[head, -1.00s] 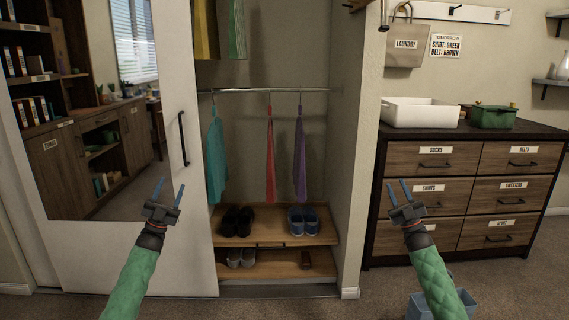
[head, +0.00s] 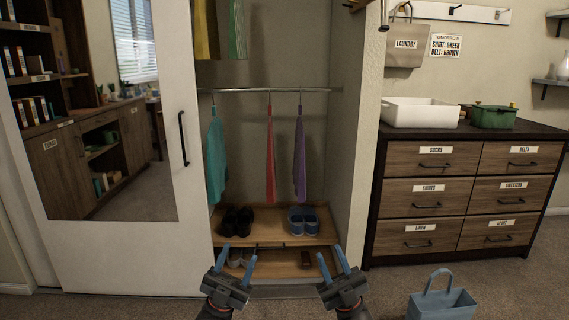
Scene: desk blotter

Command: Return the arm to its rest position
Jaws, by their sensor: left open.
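My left gripper (head: 238,251) is in the lower middle of the head view, in front of the closet's lower shelf. Its two blue fingers are apart with nothing between them. My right gripper (head: 329,250) is to the right of it at about the same height. Its fingers are also apart and empty. Both grippers point away from me, toward the closet, and a clear gap lies between them. Most of both arms is below the picture's lower edge.
The closet has a shoe shelf (head: 263,240) and hanging garments on a rod (head: 275,90). A mirrored sliding door (head: 175,258) is at left. A drawer chest (head: 466,198) stands at right. A blue basket (head: 440,305) sits on the carpet at lower right.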

